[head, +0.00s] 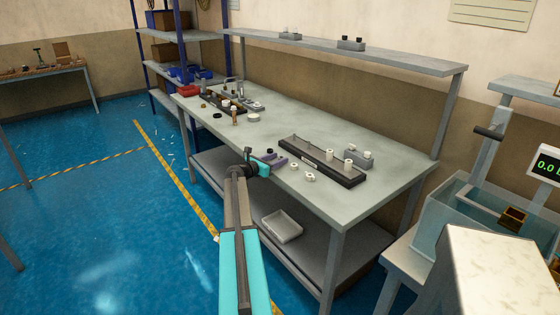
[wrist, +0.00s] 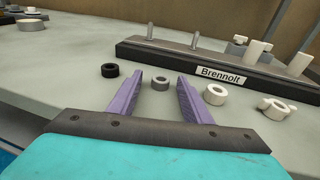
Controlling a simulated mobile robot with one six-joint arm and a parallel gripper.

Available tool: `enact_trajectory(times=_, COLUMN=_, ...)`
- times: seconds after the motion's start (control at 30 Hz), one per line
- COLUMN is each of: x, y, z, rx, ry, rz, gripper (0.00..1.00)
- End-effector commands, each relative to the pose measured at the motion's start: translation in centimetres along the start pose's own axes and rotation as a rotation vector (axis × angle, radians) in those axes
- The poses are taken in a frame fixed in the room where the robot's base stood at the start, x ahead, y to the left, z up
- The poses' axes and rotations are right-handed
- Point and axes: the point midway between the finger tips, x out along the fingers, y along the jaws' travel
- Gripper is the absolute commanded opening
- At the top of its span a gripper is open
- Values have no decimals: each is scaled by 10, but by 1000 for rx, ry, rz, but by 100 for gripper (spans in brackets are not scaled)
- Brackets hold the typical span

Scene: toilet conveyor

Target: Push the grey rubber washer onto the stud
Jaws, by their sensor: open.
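I cannot tell how far the tips are above the bench. In the head view my gripper (head: 274,160) is at the bench's front edge, and the washer is hard to make out there. Behind it is a dark base labelled Brennolt (wrist: 135,50), with thin upright metal studs (wrist: 195,41) on its left part.
A black ring (wrist: 110,71) lies left of the washer. A white ring (wrist: 215,94) and a white winged piece (wrist: 276,108) lie to the right. White posts (wrist: 302,62) stand at the base's right end. The bench (head: 345,205) has clear room along its middle; a shelf (head: 350,53) runs above its back.

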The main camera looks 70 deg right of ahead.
Motion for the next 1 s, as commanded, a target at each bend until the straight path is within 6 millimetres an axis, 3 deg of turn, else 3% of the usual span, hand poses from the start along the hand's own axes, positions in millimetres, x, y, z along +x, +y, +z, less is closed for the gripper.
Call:
enact_trajectory(times=0.33, x=0, y=0, z=0, rx=0, ry=0, rz=0, gripper=45)
enact_trajectory(times=0.6, x=0, y=0, z=0, rx=0, ry=0, rz=0, gripper=2)
enact_trajectory(times=1.0, x=-1, y=0, z=3, rx=1, ry=0, rz=0, gripper=1)
